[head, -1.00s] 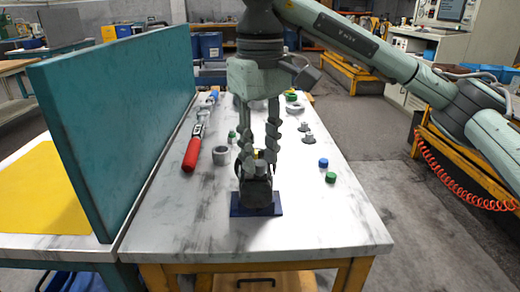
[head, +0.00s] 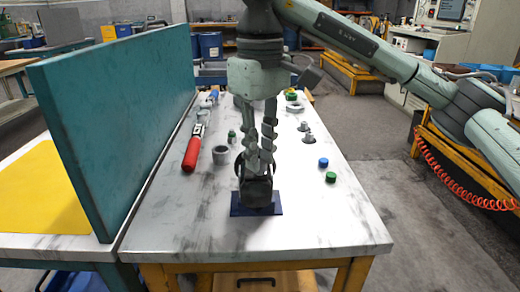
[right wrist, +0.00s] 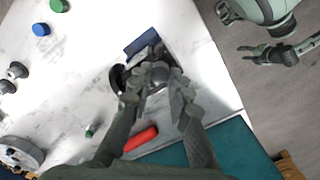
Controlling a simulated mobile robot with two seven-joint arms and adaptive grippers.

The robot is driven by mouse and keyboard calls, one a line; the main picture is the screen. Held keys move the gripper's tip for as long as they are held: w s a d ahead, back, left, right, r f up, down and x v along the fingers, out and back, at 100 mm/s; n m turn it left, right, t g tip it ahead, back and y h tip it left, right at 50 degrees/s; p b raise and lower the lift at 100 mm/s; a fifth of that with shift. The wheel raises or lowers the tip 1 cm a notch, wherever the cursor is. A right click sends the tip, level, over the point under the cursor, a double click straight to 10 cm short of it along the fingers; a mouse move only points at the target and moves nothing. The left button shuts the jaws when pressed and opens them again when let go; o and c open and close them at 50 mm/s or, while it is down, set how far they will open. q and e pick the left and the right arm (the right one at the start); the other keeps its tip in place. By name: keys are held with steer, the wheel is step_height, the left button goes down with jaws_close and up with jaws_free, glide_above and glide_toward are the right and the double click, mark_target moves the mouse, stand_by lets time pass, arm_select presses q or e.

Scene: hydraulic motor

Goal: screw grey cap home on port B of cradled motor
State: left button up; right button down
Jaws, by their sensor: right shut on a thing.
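The dark motor (head: 256,192) sits on a blue cradle plate (head: 276,206) near the table's front; the plate also shows in the right wrist view (right wrist: 141,42). My right gripper (head: 259,160) points straight down over the motor. In the right wrist view its fingers (right wrist: 157,86) close around a grey round cap (right wrist: 159,73) at the motor. The fingers hide much of the cap and the port, so I cannot tell how it is seated.
A red-handled tool (head: 192,152) and a grey ring (head: 221,155) lie left of the motor. Blue (head: 323,162) and green (head: 331,177) caps lie to the right. A tall teal panel (head: 120,125) borders the left side. The front right table is clear.

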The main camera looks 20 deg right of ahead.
steer(key=m, duration=0.5)
steer(key=shift+m, duration=0.4)
steer(key=m, duration=0.4)
steer(key=shift+f+m, duration=0.1)
steer(key=shift+m, duration=0.2)
steer(key=c, duration=1.6)
jaws_free()
steer(key=shift+c, duration=0.2)
